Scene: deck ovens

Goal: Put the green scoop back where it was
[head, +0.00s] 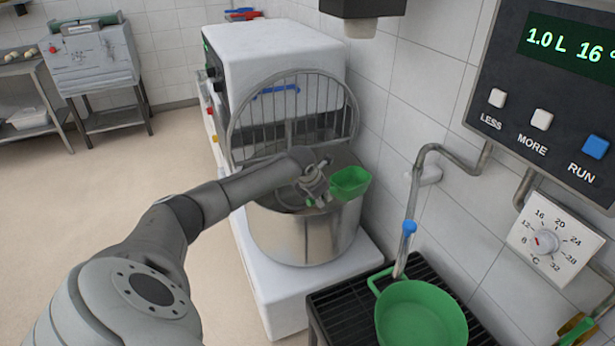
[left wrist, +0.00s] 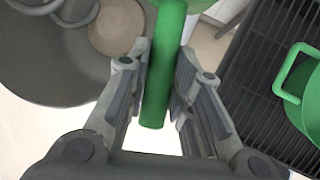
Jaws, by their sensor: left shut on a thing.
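The green scoop (head: 349,182) is held out over the right part of the steel mixer bowl (head: 300,236) in the head view. My left gripper (head: 325,188) is shut on the scoop's handle. In the left wrist view the green handle (left wrist: 165,65) stands between the two fingers (left wrist: 160,95), and the scoop's head is mostly cut off at the top edge. I cannot tell from these views whether the scoop holds anything. My right gripper is not in view.
A green jug (head: 420,318) stands on a black slatted rack (head: 345,308) under a pipe with a blue valve. The mixer's wire guard (head: 290,115) is raised behind the bowl. A tiled wall with a control panel (head: 560,90) closes off the right; open floor lies left.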

